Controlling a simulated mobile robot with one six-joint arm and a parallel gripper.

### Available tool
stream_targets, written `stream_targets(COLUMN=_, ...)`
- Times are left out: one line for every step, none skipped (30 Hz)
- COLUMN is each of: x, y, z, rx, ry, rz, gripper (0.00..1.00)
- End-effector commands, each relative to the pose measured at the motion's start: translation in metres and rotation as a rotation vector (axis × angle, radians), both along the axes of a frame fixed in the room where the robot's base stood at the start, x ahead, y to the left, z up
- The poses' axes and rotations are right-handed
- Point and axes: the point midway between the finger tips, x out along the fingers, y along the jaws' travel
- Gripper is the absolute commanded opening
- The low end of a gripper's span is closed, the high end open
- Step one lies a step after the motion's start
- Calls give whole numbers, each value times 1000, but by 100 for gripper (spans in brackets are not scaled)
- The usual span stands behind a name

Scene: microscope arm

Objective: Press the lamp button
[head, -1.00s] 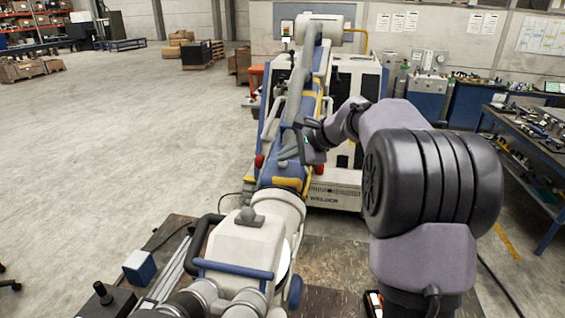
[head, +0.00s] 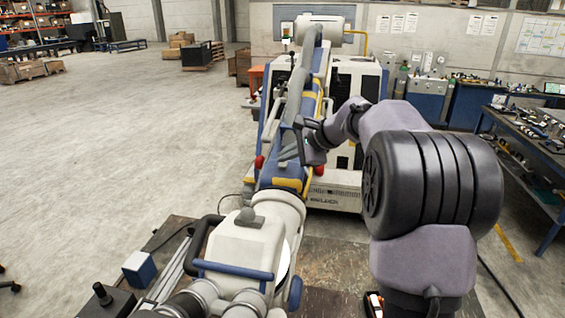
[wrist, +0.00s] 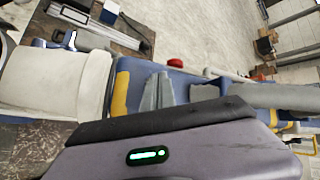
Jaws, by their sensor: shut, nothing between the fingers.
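The microscope arm (head: 272,206) is a long white, blue and yellow jointed beam running from the near bottom to the far top in the head view. Red knobs sit on the arm, one left (head: 259,161) and one right (head: 319,169); one red knob also shows in the wrist view (wrist: 174,61). I cannot make out which part is the lamp button.
A white machine cabinet (head: 335,190) stands behind the arm. Workbenches with tools (head: 535,150) are at the right. A brown base plate (head: 335,265) lies under the arm, with a small blue box (head: 139,268) at left.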

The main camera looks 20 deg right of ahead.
Motion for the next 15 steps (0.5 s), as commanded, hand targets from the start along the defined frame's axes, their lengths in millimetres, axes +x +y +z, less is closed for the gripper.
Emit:
stream_targets(x=0, y=0, z=0, rx=0, ry=0, rz=0, gripper=0)
stream_targets(x=0, y=0, z=0, rx=0, ry=0, rz=0, gripper=0)
stream_targets(x=0, y=0, z=1, rx=0, ry=0, rz=0, gripper=0)
stream_targets(x=0, y=0, z=3, rx=0, ry=0, rz=0, gripper=0)
stream_targets(x=-1, y=1, z=5, rx=0, ry=0, rz=0, gripper=0)
stream_targets(x=-2, y=1, z=10, rx=0, ry=0, rz=0, gripper=0)
stream_targets(x=-2, y=2, z=13, rx=0, ry=0, rz=0, gripper=0)
stream_targets(x=-3, y=2, z=18, rx=0, ry=0, rz=0, gripper=0)
stream_targets(x=-4, y=3, z=24, rx=0, ry=0, rz=0, gripper=0)
stream_targets(x=-5, y=4, z=28, rx=1, ry=0, rz=1, gripper=0)
stream_targets(x=-6, y=4, z=32, rx=1, ry=-1, rz=0, gripper=0)
stream_targets(x=-7, y=5, z=38, rx=1, ry=-1, rz=0, gripper=0)
stream_targets(x=-8, y=6, z=42, rx=1, ry=-1, rz=0, gripper=0)
stream_targets(x=-9, y=6, z=46, rx=1, ry=-1, rz=0, gripper=0)
stream_targets(x=-10, y=7, z=52, rx=1, ry=-1, rz=0, gripper=0)
